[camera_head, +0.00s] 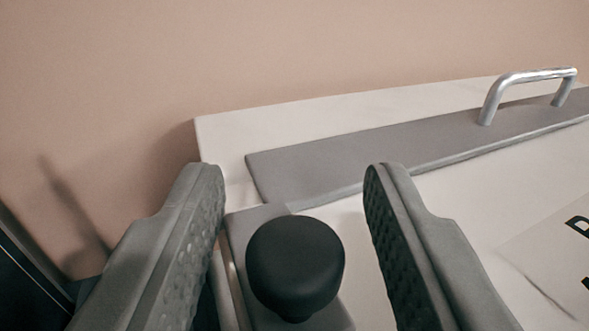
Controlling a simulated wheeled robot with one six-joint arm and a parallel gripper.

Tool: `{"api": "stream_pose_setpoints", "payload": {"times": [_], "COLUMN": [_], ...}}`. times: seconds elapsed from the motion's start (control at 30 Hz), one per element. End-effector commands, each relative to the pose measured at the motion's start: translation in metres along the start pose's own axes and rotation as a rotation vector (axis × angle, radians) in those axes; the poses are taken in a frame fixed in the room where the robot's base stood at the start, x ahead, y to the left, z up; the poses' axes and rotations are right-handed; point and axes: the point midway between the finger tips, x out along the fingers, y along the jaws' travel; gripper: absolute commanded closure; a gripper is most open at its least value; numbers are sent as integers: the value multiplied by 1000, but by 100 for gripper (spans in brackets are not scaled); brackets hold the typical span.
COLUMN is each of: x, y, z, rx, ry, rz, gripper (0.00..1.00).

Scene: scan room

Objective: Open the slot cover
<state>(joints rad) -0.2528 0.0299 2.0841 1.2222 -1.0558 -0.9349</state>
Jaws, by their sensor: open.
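A long grey flat panel (350,163), which looks like the slot cover, lies flat on a white top. A chrome bar handle (530,78) stands on its right part. A round black knob (295,262) sits on a small grey plate (255,218) close to the panel's near left corner. My gripper (293,178) is open. Its two grey, textured fingers stand left and right of the knob in the picture, with a visible gap on each side and nothing held. The knob's underside and the lower part of its plate are partly hidden.
The white top (480,185) continues to the right, with a white label (560,250) bearing partly visible black print. A plain beige wall (270,50) rises behind. A dark object (25,285) stands at the lower left. A shadow falls on the wall at left.

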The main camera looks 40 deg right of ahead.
Motion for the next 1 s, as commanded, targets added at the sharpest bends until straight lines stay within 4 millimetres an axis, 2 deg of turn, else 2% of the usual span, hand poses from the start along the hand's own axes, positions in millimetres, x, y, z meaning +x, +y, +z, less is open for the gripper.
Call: {"api": "stream_pose_setpoints", "payload": {"times": [0.27, 0.47, 0.5, 0.73, 1.0], "x": [1, 1, 1, 9, 50], "y": [0, 0, 0, -3, -20], "z": [0, 0, 0, 0, 0], "rx": [0, 0, 0, 0, -1], "ry": [0, 0, 0, 0, 0], "rz": [0, 0, 0, 2, 1], "gripper": [59, 98, 100, 100, 100]}}
